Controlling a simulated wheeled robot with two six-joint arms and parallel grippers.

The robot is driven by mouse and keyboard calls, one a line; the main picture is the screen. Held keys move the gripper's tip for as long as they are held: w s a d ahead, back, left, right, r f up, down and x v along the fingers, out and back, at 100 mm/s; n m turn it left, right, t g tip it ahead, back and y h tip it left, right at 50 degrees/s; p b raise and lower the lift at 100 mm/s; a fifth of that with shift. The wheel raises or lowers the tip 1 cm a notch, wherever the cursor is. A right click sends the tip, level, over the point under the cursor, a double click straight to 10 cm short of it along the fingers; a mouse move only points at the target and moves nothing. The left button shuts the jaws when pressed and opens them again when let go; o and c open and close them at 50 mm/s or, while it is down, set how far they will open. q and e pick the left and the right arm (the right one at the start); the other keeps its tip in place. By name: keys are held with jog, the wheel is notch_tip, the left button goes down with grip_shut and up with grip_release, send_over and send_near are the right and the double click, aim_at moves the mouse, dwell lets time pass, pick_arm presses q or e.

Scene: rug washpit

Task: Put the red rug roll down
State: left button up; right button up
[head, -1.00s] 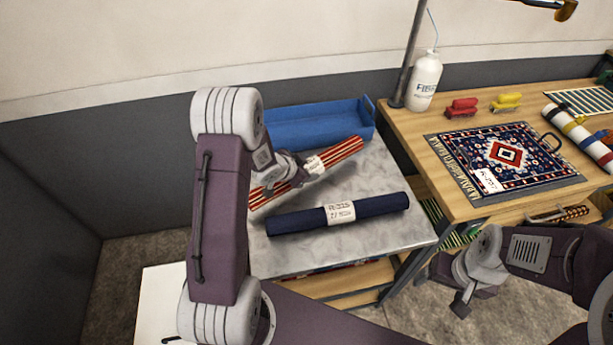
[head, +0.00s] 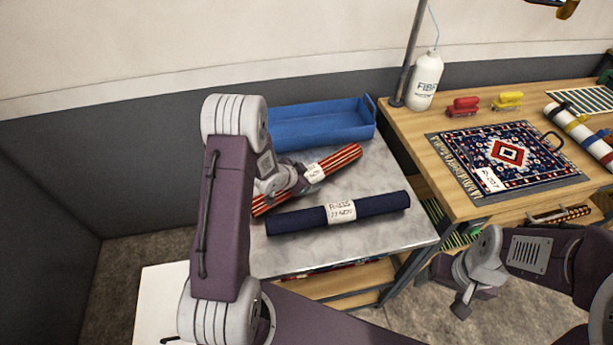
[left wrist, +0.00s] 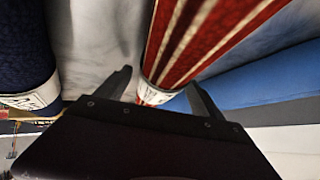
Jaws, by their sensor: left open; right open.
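The red rug roll (head: 336,164), striped with cream and with a white label, lies at a slant on the grey metal table top (head: 385,230), behind the navy roll. In the left wrist view the red roll (left wrist: 200,40) runs between the two spread fingers of my left gripper (left wrist: 158,88), with room beside it. My right gripper (head: 462,304) is open and empty, low in front of the wooden bench.
The navy roll (head: 385,204) with a label lies just in front of the red roll. A blue tray (head: 320,136) stands behind. At right, the wooden bench (head: 420,140) holds a patterned rug (head: 545,165), two brushes and a white bottle (head: 425,82). Bare table top shows right of the rolls.

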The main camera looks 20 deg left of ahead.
pick_arm(q)
jog(key=shift+r, duration=0.3)
jog(key=p+v, duration=0.2)
jog(key=v, duration=1)
jog(key=shift+f, duration=0.15)
